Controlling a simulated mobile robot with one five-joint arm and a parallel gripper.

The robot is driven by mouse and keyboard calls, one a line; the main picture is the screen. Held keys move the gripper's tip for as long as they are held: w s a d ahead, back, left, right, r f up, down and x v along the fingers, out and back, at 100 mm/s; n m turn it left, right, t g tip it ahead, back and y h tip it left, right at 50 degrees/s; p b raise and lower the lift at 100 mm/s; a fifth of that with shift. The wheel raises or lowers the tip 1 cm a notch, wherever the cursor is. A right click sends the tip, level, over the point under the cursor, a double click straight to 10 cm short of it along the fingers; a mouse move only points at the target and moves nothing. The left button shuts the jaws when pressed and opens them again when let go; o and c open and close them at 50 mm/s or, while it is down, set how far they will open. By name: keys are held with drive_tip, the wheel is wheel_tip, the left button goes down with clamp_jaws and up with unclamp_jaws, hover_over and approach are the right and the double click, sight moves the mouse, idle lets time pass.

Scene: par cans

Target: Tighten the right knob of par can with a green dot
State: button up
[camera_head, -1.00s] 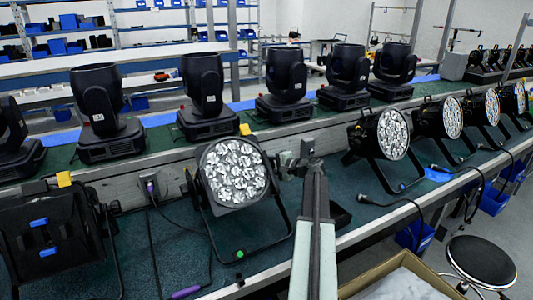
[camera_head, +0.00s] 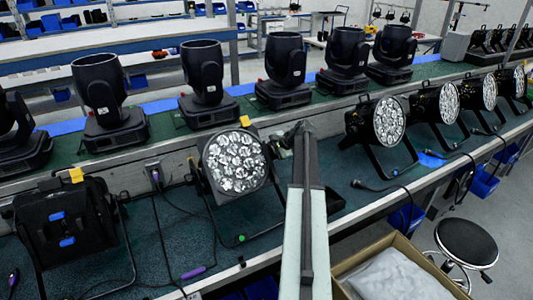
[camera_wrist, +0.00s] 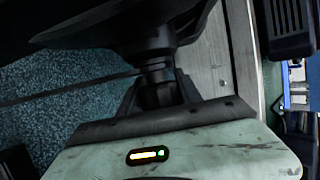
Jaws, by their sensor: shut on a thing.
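The par can (camera_head: 236,162) with a green dot (camera_head: 241,238) stands on the green bench. Its round lens cluster faces the front, and the dot is on the lower front of its U-shaped bracket. My gripper (camera_wrist: 157,92) is at the can's right side, shut on the dark right knob (camera_wrist: 154,68). In the wrist view the jaws sit on both sides of the knob, below the can's dark housing. In the head view my arm hides most of the gripper and the knob. How tight the knob is cannot be told.
A black par can (camera_head: 68,225) faces away at the left, and another (camera_head: 380,122) stands to the right. Moving-head lights (camera_head: 284,72) line the raised back shelf. Cables lie on the bench. An open cardboard box (camera_head: 395,270) and a stool (camera_head: 467,243) are front right.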

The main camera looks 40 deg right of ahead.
sight(273, 151)
drive_tip(key=shift+a+f, duration=0.1)
drive_tip(key=shift+a, duration=0.1)
drive_tip(key=o, duration=1.4)
drive_tip(key=shift+c, duration=0.2)
drive_tip(key=shift+d, duration=0.1)
drive_tip(key=shift+s+d+r+p, duration=0.1)
drive_tip(key=shift+s+r+p, duration=0.15)
drive_tip(key=shift+r+p, duration=0.2)
drive_tip(key=p+v, duration=0.4)
drive_tip(key=v, duration=0.2)
drive_tip(key=shift+r+p, duration=0.2)
drive_tip(key=shift+p, duration=0.15)
drive_tip(key=shift+s+r, duration=0.15)
drive_tip(key=shift+s, duration=0.15)
drive_tip(key=shift+d, duration=0.1)
